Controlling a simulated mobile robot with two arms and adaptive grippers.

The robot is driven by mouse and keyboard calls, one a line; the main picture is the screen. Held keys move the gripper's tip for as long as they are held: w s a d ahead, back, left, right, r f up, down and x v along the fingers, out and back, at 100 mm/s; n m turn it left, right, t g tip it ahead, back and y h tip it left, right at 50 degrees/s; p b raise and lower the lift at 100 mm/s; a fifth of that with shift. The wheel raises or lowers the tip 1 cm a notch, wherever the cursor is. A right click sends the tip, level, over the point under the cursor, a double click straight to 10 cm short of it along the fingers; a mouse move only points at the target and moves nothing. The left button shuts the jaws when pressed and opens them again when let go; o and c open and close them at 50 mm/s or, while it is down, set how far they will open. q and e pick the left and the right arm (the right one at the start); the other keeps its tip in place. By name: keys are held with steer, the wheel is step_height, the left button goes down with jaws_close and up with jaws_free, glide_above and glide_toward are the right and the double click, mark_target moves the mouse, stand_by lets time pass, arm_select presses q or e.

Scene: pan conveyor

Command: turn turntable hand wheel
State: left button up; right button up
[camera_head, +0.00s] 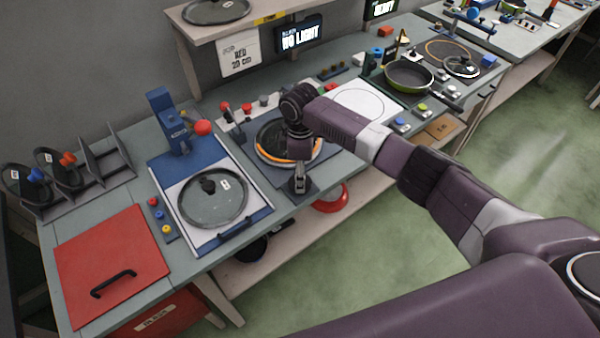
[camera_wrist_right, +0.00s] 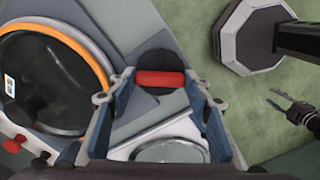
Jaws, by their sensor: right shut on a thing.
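The turntable (camera_head: 262,155) is a dark disc with an orange rim, set in the bench; its orange rim (camera_wrist_right: 102,72) also shows at the left of the right wrist view. The red hand wheel (camera_head: 331,198) sits at the bench's front edge, partly hidden by the bench and my gripper. My right gripper (camera_head: 300,186) points down at this edge, beside the wheel. In the right wrist view its fingertips (camera_wrist_right: 162,86) are shut on a red and black part of the hand wheel (camera_wrist_right: 160,78). My left gripper (camera_wrist_right: 278,101) shows small at the right there, its fingers apart and empty.
Left of the turntable is a blue-framed station with a glass lid (camera_head: 213,203), then a red cover (camera_head: 110,262). A green pan (camera_head: 408,76) stands to the right. A lower shelf (camera_head: 270,268) runs beneath the bench. The green floor in front is clear.

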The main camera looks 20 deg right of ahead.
steer(key=n, duration=0.4)
steer(key=shift+n, duration=0.3)
steer(key=shift+r+n, duration=0.1)
steer(key=shift+n, duration=2.2)
steer(key=shift+w, duration=0.1)
steer(key=o, duration=1.2)
steer(key=shift+c, duration=0.2)
step_height(320, 180, up, 12)
